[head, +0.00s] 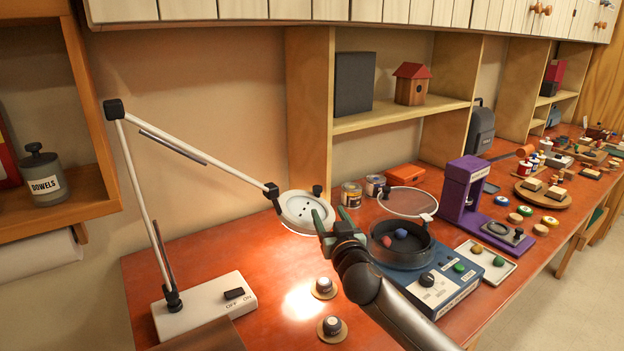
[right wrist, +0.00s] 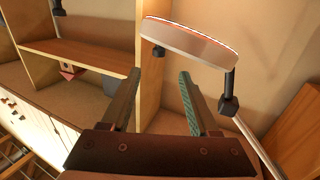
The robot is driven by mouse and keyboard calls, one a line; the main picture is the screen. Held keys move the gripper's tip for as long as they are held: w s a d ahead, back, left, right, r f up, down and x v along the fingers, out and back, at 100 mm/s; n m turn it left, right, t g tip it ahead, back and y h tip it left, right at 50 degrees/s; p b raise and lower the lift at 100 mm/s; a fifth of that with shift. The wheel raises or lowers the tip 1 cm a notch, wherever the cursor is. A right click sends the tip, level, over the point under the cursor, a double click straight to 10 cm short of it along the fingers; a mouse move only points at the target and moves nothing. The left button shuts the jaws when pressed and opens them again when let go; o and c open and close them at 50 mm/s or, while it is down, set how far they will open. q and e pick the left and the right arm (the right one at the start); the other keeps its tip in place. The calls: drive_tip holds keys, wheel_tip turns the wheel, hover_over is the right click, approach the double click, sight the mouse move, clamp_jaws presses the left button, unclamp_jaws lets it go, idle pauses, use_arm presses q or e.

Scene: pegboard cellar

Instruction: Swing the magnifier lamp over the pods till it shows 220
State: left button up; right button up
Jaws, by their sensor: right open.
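The magnifier lamp has a white base (head: 205,306) with an OFF/ON switch, a jointed white arm (head: 190,148) and a round white head (head: 297,208). In the right wrist view the head (right wrist: 190,46) is beyond the spread fingers (right wrist: 157,95). A red pod (head: 386,241) and a blue pod (head: 400,233) lie in a dark bowl (head: 425,258). No 220 is readable. My left gripper is out of view.
The blue machine (head: 450,301) under the bowl has a dial, and a clear round lid (head: 408,203) stands raised behind it. Two knobs (head: 324,286) (head: 332,326) sit on the bench front. A purple stand (head: 463,193) and a white tray (head: 490,262) are to the right.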

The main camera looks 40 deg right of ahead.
sight(318, 189)
drive_tip(key=shift+w+d+r, duration=0.35)
drive_tip(key=shift+w+d, duration=0.1)
drive_tip(key=shift+w, duration=0.2)
drive_tip(key=shift+w+d+r, duration=0.1)
drive_tip(key=shift+w+d, duration=0.1)
drive_tip(key=shift+w, duration=0.15)
drive_tip(key=p+x, duration=0.2)
drive_tip(key=x, duration=0.8)
drive_tip(key=shift+w+d, duration=0.15)
drive_tip(key=shift+w, duration=0.1)
clamp_jaws()
idle(0.5)
